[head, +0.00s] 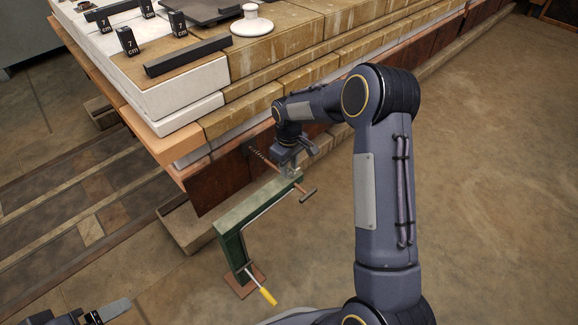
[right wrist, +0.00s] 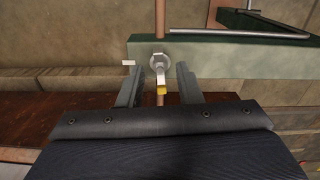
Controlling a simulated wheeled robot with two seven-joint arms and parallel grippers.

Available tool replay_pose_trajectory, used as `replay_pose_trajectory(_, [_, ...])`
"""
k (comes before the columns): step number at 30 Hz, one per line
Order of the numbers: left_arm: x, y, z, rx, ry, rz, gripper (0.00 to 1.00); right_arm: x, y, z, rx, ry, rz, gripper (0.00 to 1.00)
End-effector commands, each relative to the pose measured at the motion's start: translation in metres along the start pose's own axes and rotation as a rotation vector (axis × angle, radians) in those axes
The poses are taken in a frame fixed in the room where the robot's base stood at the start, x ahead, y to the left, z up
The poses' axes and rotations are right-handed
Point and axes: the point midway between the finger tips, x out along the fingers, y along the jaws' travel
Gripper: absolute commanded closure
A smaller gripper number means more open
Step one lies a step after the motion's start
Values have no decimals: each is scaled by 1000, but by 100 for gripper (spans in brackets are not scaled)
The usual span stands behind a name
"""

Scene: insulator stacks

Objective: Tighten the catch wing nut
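In the right wrist view, a silver fitting (right wrist: 160,64), which looks like the wing nut, sits against the green beam (right wrist: 220,50) where a copper-coloured rod (right wrist: 160,18) crosses it. A small yellow-tipped part (right wrist: 161,89) shows below the fitting. My right gripper (right wrist: 160,76) is open, its fingers either side of the fitting with gaps showing. In the head view, my right gripper (head: 290,160) is at the top of the green stand (head: 235,220) and hides the nut. Only part of my left gripper (head: 100,314) shows at the bottom left; its opening is unclear.
A layered stone and wood stack (head: 270,60) stands just behind the stand, bearing a white insulator (head: 251,22), dark bars (head: 187,57) and 7 cm blocks (head: 126,40). A yellow handle (head: 268,296) hangs low on the stand. Floor (head: 490,180) at right is clear.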

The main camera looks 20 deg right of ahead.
Motion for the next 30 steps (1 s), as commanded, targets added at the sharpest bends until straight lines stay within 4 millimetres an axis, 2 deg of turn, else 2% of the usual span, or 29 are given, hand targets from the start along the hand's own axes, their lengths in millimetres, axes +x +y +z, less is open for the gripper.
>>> replay_pose_trajectory(2, [0,0,0,0,0,0,15,0,0,0,0,0,0,68])
replay_pose_trajectory(9, [0,0,0,0,0,0,15,0,0,0,0,0,-1,98])
replay_pose_trajectory(10, [0,0,0,0,0,0,15,0,0,0,0,0,-1,100])
replay_pose_trajectory(20, [-2,1,-1,0,0,0,15,-1,0,0,21,0,0,100])
replay_pose_trajectory(30, [-13,6,-6,0,0,0,15,-3,0,0,209,-1,0,100])
